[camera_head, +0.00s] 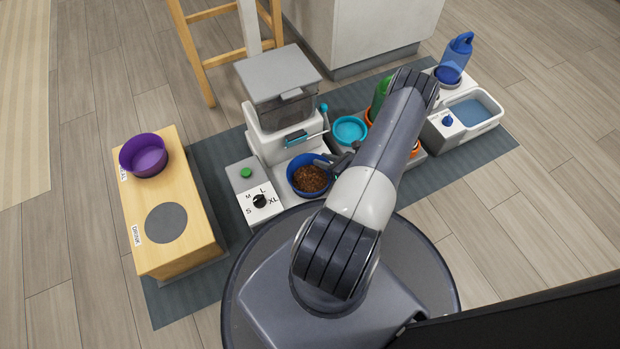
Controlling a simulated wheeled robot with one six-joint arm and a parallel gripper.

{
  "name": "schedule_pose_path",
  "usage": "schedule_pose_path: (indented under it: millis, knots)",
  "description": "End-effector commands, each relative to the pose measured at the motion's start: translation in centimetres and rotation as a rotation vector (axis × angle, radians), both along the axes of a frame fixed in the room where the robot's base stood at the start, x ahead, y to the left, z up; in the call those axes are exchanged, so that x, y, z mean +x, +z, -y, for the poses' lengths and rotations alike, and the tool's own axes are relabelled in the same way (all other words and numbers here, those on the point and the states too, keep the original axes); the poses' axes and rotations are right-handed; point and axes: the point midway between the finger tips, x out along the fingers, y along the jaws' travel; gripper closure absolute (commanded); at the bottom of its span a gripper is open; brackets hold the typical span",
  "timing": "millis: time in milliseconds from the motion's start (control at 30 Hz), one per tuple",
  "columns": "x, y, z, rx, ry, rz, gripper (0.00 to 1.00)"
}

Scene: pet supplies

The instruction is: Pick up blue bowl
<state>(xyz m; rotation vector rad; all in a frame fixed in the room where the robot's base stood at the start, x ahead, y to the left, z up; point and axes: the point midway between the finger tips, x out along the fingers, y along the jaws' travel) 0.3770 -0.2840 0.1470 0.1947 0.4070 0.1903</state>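A dark blue bowl (294,182) holding brown kibble stands at the front of the food dispenser (268,108). My gripper (331,163) is low at the bowl's right rim, its dark fingers pointing left. The fingers overlap the rim in this view. I cannot tell whether they touch or grip it, as my own arm hides part of the gripper.
A wooden stand (190,215) with a purple bowl (144,155) is at left. A control box with a dial (260,201) and green button (246,173) sits left of the bowl. A light blue dish (349,130), green bottle (380,93) and water basin (474,109) are behind and right.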

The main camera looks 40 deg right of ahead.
Motion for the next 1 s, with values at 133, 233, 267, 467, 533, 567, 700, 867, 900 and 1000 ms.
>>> schedule_pose_path:
  millis: [133, 233, 267, 467, 533, 567, 700, 867, 900, 1000]
  knots:
    - [0.0, 0.0, 0.0, 0.0, 0.0, 0.0, 0.83]
    - [0.0, 0.0, 0.0, 0.0, 0.0, 0.0, 0.91]
    - [0.0, 0.0, 0.0, 0.0, 0.0, 0.0, 0.93]
    - [0.0, 0.0, 0.0, 0.0, 0.0, -0.001, 1.0]
    - [0.0, 0.0, 0.0, -0.001, -0.001, -0.001, 1.0]
    - [0.0, 0.0, 0.0, -0.001, -0.001, -0.001, 1.0]
    - [0.0, 0.0, 0.0, 0.0, 0.0, -0.001, 1.0]
    - [0.0, 0.1, 0.0, -0.001, 0.0, -0.001, 1.0]
    - [0.0, 0.3, 0.0, -0.001, 0.0, -0.001, 1.0]
    - [0.0, 1.0, 0.0, -0.001, 0.0, -0.001, 1.0]
